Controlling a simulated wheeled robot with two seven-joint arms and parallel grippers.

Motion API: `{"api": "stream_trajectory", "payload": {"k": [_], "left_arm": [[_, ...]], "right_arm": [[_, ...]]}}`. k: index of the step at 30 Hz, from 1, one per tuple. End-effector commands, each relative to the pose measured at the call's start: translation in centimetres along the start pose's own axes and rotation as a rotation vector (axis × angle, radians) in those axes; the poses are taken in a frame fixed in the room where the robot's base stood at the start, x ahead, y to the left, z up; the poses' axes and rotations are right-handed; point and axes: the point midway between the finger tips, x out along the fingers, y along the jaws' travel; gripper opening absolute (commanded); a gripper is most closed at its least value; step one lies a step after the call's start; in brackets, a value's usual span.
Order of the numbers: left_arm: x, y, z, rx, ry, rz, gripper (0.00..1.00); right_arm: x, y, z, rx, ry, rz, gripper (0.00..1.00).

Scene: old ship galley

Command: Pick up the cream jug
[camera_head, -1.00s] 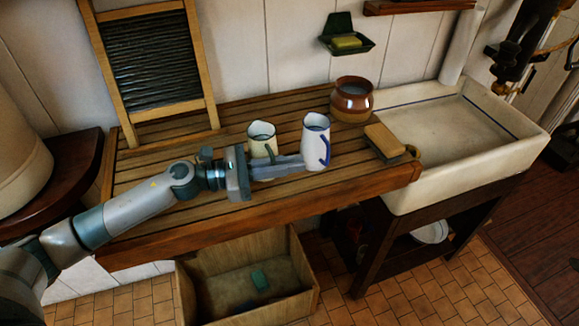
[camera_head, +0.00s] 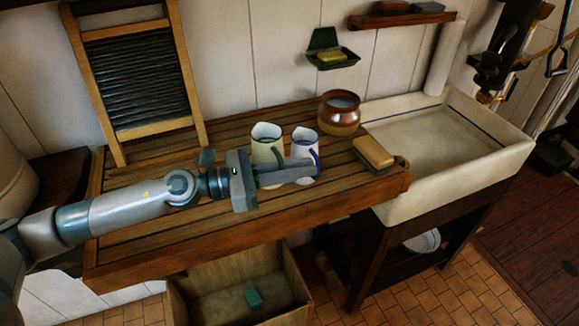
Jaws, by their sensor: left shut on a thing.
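The cream jug (camera_head: 266,143) is pale with a dark green rim line and a green handle on its right. My left gripper (camera_head: 298,172) is shut on it, the fingers running across its lower part and hiding its base. The jug looks raised a little above the slatted wooden board (camera_head: 345,192); the exact gap is hidden. A white jug with a blue rim and handle (camera_head: 303,150) stands close on its right, partly behind my fingertips. Whether the two jugs touch, I cannot tell. My right gripper is not in view.
A brown and cream pot (camera_head: 339,118) and a brush (camera_head: 374,152) stand to the right on the board. Beyond is the stone sink (camera_head: 440,185). A washboard (camera_head: 135,75) leans at the back left. A wooden crate (camera_head: 240,312) stands below.

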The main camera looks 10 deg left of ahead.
Motion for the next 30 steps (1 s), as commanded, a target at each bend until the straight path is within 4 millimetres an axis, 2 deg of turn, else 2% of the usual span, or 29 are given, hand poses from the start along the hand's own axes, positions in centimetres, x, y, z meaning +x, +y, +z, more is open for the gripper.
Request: {"api": "stream_trajectory", "payload": {"k": [1, 10, 30], "left_arm": [[0.3, -0.2, 0.7, 0.005, -0.001, -0.001, 0.0], [1.7, -1.5, 2.0, 0.005, -0.002, -0.001, 0.0], [4.2, -4.0, 4.0, 0.002, -0.004, -0.002, 0.0]], "right_arm": [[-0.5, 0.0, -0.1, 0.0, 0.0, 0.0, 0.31], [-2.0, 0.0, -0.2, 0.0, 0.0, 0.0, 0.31], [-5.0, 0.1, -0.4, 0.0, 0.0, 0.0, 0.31]]}}
